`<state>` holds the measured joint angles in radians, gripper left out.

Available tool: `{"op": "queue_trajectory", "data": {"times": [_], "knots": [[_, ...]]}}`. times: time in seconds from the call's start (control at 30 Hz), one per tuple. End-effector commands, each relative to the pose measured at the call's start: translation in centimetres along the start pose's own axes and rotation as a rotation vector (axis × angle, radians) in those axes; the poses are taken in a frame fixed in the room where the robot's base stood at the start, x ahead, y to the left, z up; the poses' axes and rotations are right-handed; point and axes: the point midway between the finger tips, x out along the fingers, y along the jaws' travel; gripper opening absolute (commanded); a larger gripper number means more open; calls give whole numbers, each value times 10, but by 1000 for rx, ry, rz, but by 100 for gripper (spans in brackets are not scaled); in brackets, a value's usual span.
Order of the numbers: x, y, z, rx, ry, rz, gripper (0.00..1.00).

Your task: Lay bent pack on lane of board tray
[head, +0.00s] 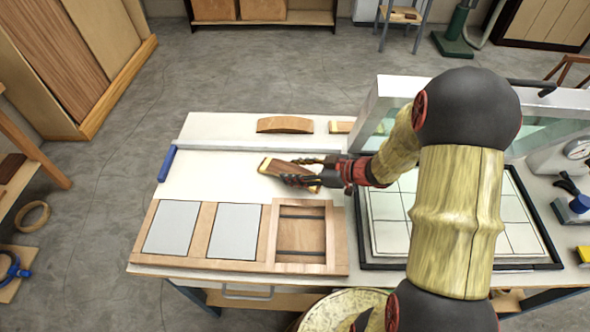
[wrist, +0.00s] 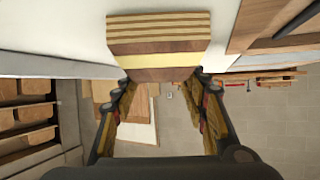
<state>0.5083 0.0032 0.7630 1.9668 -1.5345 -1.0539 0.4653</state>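A laminated wooden pack (head: 283,171) with a pale stripe is between the fingers of my gripper (head: 305,172), over the pale table top. In the wrist view the pack (wrist: 160,48) shows striped layers and a yellow band, with a fingertip of my gripper (wrist: 165,86) against each side. Its bend is hard to see from here. The wooden board tray (head: 205,232) lies at the front left of the table, below my gripper in the head view. Two of its lanes show grey panels; the right one is a framed recess (head: 302,228) with dark cross strips.
A curved wooden piece (head: 284,125) lies at the back of the table, with a small wooden block (head: 341,127) to its right. A black-framed grid panel (head: 390,236) is right of the tray.

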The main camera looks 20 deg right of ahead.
Motion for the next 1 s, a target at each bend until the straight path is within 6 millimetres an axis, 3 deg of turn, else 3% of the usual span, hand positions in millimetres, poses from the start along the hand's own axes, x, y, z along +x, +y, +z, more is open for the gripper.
{"op": "queue_trajectory", "data": {"times": [0.27,0.63,0.77,1.0], "knots": [[0,0,0,0,0,0,60],[-3,0,-4,0,0,1,60],[-22,1,-5,2,0,3,60],[-72,2,-6,2,0,5,60]]}}
